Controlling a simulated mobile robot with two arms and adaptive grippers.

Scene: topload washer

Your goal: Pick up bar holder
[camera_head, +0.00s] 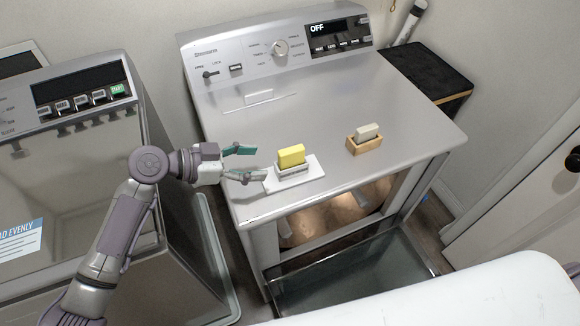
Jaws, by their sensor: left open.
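A pale bar holder (293,172) with a yellow bar (291,155) in it stands on a flat white plate (312,176) near the front left edge of the machine's top. A wooden bar holder (365,146) with a pale bar (367,131) stands farther right. My left gripper (249,163) is open and empty, just left of the pale holder. Its fingers point right, toward that holder. The lower fingertip is close to the white plate; I cannot tell whether they touch. My right gripper is not in view.
The grey machine top (350,90) is clear behind the holders, up to its control panel (280,46). A second machine (85,145) stands at left. A dark glass door (350,275) lies low in front. A white surface (480,295) fills the lower right.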

